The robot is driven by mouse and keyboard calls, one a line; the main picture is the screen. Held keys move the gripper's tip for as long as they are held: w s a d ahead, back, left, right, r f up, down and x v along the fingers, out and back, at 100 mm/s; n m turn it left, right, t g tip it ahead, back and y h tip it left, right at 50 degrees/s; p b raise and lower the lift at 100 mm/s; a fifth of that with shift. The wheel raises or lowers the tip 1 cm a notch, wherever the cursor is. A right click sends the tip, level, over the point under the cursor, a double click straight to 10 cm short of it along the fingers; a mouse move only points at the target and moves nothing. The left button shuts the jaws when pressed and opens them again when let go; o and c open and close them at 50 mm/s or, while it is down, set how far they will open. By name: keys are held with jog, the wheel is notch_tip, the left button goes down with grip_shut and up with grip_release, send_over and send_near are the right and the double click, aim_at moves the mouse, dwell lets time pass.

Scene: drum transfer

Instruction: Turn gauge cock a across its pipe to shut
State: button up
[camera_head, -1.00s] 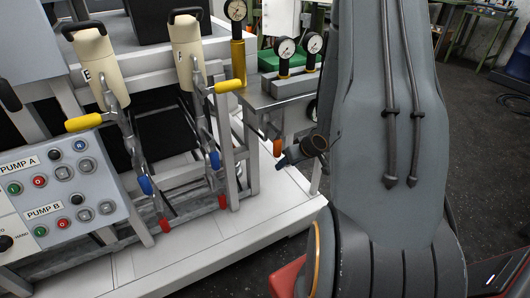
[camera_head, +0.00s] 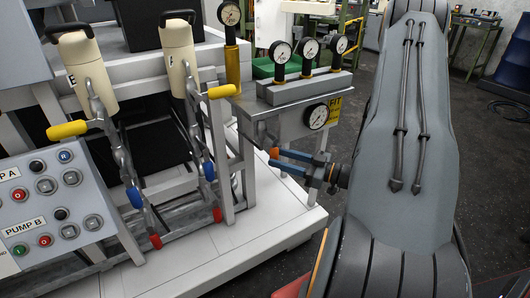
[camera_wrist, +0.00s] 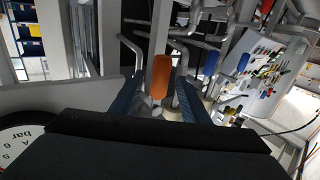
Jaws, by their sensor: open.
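An orange handle (camera_head: 274,152) shows at the lower front of the gauge stand in the head view. I take it for a gauge cock handle, but no letter on it can be read. My gripper (camera_head: 281,159) is open beside it, its two blue fingers pointing left toward the handle. In the wrist view the orange handle (camera_wrist: 160,76) stands lengthwise between the two spread fingers of my gripper (camera_wrist: 160,97). I cannot tell whether a finger touches it. The pipe behind the handle is mostly hidden.
Gauges (camera_head: 310,48) stand on the grey block above, and another gauge (camera_head: 316,116) is on the stand's front. A white frame post (camera_head: 243,165) is left of the gripper. Pump levers (camera_head: 205,150) and a button panel (camera_head: 50,205) are further left.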

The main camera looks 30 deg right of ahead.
jog(key=x, duration=0.7)
jog(key=shift+s, duration=0.1)
jog(key=shift+c, duration=0.5)
grip_shut()
